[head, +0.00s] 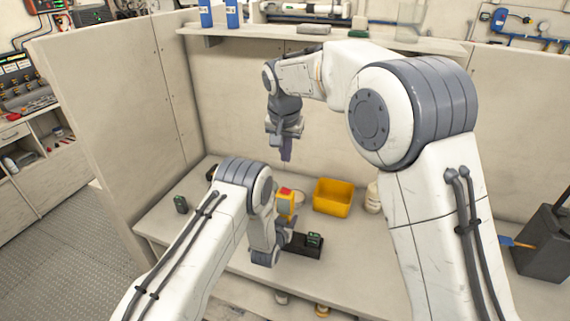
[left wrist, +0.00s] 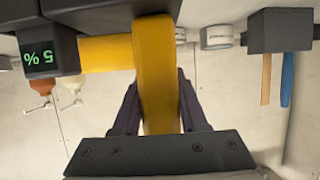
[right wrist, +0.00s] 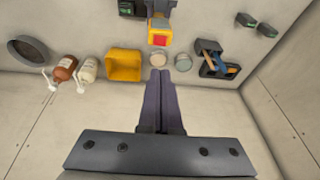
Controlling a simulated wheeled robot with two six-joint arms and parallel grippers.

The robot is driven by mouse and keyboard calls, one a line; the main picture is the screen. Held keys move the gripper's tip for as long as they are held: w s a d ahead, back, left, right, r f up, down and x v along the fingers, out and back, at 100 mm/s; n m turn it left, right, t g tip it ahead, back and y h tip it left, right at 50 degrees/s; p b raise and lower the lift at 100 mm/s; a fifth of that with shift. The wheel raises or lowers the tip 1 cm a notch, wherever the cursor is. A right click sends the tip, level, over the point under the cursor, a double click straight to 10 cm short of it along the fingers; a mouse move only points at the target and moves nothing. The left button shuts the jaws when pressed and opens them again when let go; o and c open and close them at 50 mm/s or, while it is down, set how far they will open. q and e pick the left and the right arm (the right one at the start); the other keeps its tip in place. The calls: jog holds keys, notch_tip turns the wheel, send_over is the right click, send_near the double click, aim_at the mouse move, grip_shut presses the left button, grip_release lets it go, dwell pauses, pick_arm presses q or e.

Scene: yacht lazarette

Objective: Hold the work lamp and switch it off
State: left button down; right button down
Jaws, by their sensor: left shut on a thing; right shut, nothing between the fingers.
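The yellow work lamp (head: 285,206) is upright above the bench, with a red patch on its top. My left gripper (head: 284,226) is shut on it; in the left wrist view its yellow body (left wrist: 155,75) stands between the two dark fingers. The right wrist view shows the lamp's red top (right wrist: 160,41), apart from my right gripper's fingertips. My right gripper (head: 286,159) is shut and empty, pointing down above the lamp. I cannot tell whether the lamp is lit.
A yellow bin (head: 332,197) stands behind and right of the lamp, with a white bottle (head: 373,198) beyond it. A black unit with a green display (head: 305,246) sits right of my left gripper. A dark tool holder (right wrist: 216,58) and a brown bottle (right wrist: 65,68) stand nearby.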

send_near(284, 189)
jog(key=x, duration=0.5)
jog(key=shift+w+d+f, duration=0.15)
jog(key=shift+w, duration=0.1)
jog(key=shift+f, duration=0.55)
jog(key=shift+f, duration=0.1)
